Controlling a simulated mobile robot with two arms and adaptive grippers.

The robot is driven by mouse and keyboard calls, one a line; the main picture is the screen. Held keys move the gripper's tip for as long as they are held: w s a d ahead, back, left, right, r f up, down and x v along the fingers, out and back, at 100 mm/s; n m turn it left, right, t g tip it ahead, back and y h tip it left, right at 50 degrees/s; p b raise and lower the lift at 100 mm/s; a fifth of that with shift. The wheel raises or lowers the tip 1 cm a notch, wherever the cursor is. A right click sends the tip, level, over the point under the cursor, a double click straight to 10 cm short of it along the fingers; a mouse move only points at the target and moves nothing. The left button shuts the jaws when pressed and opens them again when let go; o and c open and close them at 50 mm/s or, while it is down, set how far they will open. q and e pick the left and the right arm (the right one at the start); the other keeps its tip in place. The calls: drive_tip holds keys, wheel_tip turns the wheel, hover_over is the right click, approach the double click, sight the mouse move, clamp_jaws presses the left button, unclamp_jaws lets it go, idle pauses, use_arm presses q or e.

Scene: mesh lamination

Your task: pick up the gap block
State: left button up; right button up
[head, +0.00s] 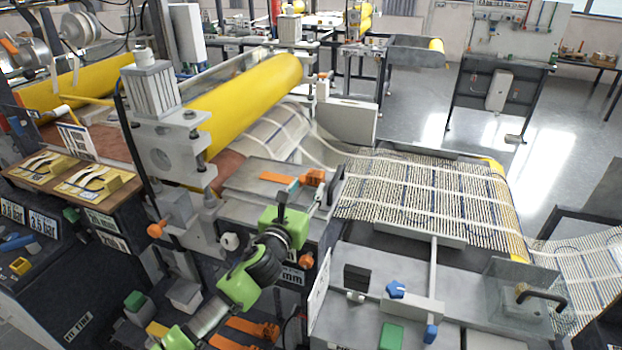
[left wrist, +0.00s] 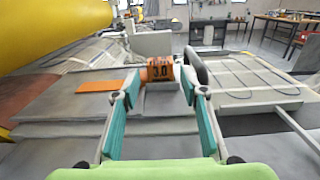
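The gap block (left wrist: 160,70) is a small orange block marked "3.0". It stands on a flat grey metal surface, and it also shows in the head view (head: 313,177). My left gripper (left wrist: 160,82) has its two teal-lined fingers spread apart. The block appears between or just beyond the fingertips, with a visible gap on each side. In the head view my left gripper (head: 308,187) reaches up to the block from below, partly covered by its green wrist. My right gripper is in neither view.
A flat orange strip (left wrist: 99,86) lies on the plate left of the block. A large yellow roller (head: 245,95) is behind. A black curved handle (left wrist: 197,65) stands close right of the block. A mesh sheet (head: 430,195) spreads to the right.

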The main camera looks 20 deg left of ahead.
sight(313, 178)
use_arm(q)
drive_tip(key=shift+w, duration=0.45)
drive_tip(key=shift+w+r, duration=0.15)
drive_tip(key=shift+w, duration=0.45)
drive_tip(key=w, duration=0.2)
drive_tip(key=w+p, duration=0.1)
drive_tip(key=shift+w+d+f, duration=0.1)
drive_tip(key=shift+f, duration=0.15)
drive_tip(key=shift+w, duration=0.45)
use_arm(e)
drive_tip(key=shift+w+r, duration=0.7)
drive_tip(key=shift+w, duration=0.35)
use_arm(q)
drive_tip(key=shift+c, duration=0.5)
drive_tip(key=c, duration=0.9)
